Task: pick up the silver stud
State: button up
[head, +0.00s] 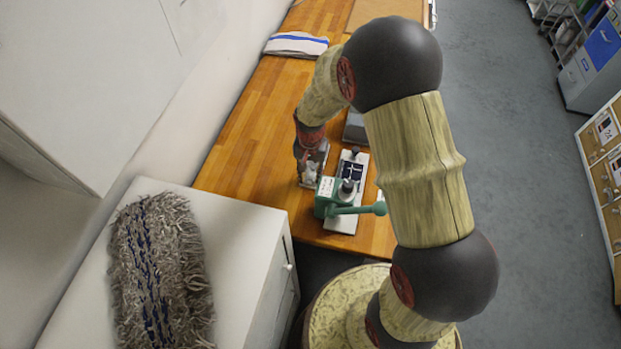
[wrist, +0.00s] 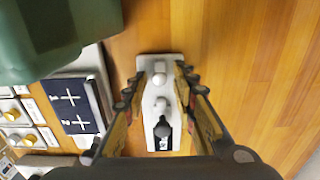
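A narrow white holder (wrist: 146,68) on the wooden table carries a few small rounded pale or silvery pieces in a row. The silver stud appears to be among them, but I cannot tell for sure which it is. One greyish ball-shaped piece (wrist: 162,129) sits nearest my wrist, by a dark slot; another (wrist: 158,79) is at the far end. My gripper (wrist: 160,82) is open, its fingers on either side of the holder, with nothing visibly held. In the head view my gripper (head: 309,172) is low over the table, left of the green press, and hides much of the holder.
A green hand press (head: 328,197) with a lever stands close right of my gripper; its green body (wrist: 60,35) fills the wrist view's upper left. A dark marked pad (wrist: 74,104) lies beside the holder. Bare wood (wrist: 250,70) is clear on the right.

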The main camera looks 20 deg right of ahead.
jog(key=c, duration=0.6)
